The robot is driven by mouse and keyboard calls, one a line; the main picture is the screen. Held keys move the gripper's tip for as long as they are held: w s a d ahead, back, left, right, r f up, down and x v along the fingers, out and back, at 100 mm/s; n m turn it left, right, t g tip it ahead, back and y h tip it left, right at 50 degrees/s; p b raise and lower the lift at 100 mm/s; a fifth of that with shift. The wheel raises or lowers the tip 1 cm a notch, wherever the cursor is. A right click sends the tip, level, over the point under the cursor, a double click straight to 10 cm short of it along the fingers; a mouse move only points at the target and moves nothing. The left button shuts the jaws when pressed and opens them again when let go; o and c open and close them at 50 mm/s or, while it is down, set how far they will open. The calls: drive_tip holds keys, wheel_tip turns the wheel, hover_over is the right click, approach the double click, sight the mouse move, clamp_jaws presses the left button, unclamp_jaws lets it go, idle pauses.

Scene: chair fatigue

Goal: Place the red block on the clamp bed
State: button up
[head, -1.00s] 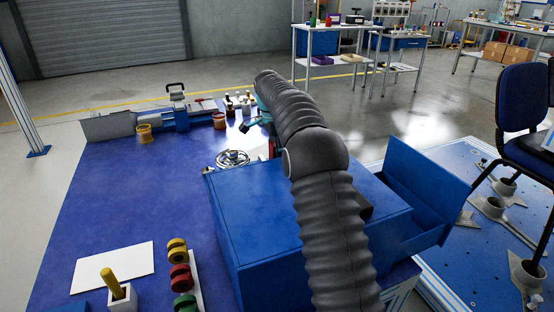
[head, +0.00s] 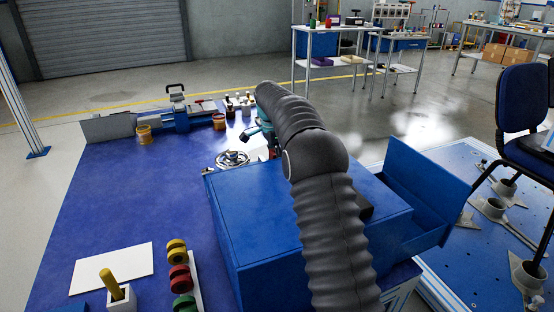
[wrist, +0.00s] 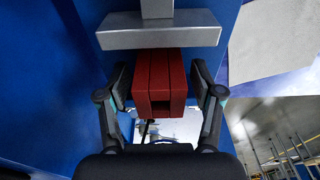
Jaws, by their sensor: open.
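The red block (wrist: 160,82) is in the wrist view, between the two fingers of my gripper (wrist: 160,90). The fingers are spread, with a narrow dark gap visible on each side of the block. A grey metal bar with a stem (wrist: 160,32) lies just beyond the block; I cannot tell whether they touch.
A blue cabinet (head: 250,225) with an open drawer stands under my arm. A coiled metal part (head: 232,158) lies behind it. Yellow, red and green spools (head: 180,279) and a white sheet (head: 112,268) are at the near left. The middle of the blue table (head: 130,200) is clear.

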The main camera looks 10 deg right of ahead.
sight(273, 151)
drive_tip(key=r, duration=0.3)
drive_tip(key=a+r+p, duration=0.1)
drive_tip(key=r, duration=0.3)
drive_tip(key=r+p, duration=0.1)
drive_tip(key=r, duration=0.3)
drive_tip(key=shift+a+r, duration=0.1)
drive_tip(key=shift+a, duration=0.05)
drive_tip(key=shift+s+r, duration=0.3)
drive_tip(key=shift+r, duration=0.5)
drive_tip(key=s+r+n+t, duration=0.1)
drive_tip(key=s+r+n, duration=0.2)
drive_tip(key=s, duration=0.4)
drive_tip(key=s+d+r+n+t, duration=0.1)
drive_tip(key=s+r+n, duration=0.15)
drive_tip(key=s, duration=0.45)
drive_tip(key=s+r+n+t, duration=0.1)
drive_tip(key=s+r+n, duration=0.25)
drive_tip(key=s, duration=0.35)
drive_tip(key=s+f+n+t, duration=0.1)
drive_tip(key=s+f+n, duration=0.2)
drive_tip(key=s, duration=1)
drive_tip(key=s+f+n+t+y, duration=0.1)
drive_tip(key=s+f+n, duration=0.2)
drive_tip(key=s+f, duration=0.6)
drive_tip(key=s, duration=0.4)
drive_tip(key=shift+d+f+n, duration=0.15)
drive_tip(key=shift+n, duration=0.25)
